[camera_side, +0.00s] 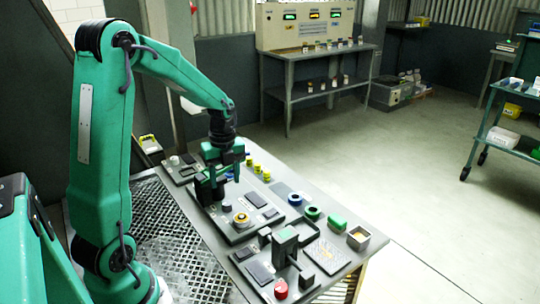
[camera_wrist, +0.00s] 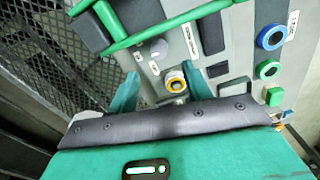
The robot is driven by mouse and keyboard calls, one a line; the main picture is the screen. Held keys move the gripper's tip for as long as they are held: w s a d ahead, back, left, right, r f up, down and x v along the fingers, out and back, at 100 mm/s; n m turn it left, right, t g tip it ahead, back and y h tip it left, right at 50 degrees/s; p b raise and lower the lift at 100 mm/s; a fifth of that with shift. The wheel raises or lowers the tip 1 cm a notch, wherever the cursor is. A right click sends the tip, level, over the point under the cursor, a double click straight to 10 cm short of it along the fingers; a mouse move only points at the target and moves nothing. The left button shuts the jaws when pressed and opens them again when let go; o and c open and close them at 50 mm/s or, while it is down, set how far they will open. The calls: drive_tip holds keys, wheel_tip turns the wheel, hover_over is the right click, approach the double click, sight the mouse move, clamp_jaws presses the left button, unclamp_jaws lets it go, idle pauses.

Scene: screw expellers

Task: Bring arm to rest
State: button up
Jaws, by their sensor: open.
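My green arm reaches over the workbench in the side view, bent at the elbow. My gripper (camera_side: 225,178) points down above the back left part of the bench panel, with its two fingers apart and nothing between them. In the wrist view my gripper (camera_wrist: 162,90) also shows two green fingers spread. A yellow-ringed round part (camera_side: 241,219) sits on a grey plate below and in front of the gripper. In the wrist view this yellow-ringed part (camera_wrist: 176,83) appears between the fingers, but the side view shows it well below them.
Metal mesh (camera_side: 180,250) lies left.

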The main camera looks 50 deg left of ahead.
drive_tip(key=shift+r, duration=0.1)
drive_tip(key=s+d+r+n+t, duration=0.3)
drive_tip(key=s+d+r+n, duration=0.2)
drive_tip(key=d+n, duration=0.4)
drive_tip(key=s+d+r+n+t, duration=0.3)
drive_tip(key=s+d+r+n, duration=0.3)
drive_tip(key=n, duration=0.5)
wheel_tip(320, 180, up, 3)
drive_tip(key=d, duration=0.3)
drive_tip(key=shift+f, duration=0.2)
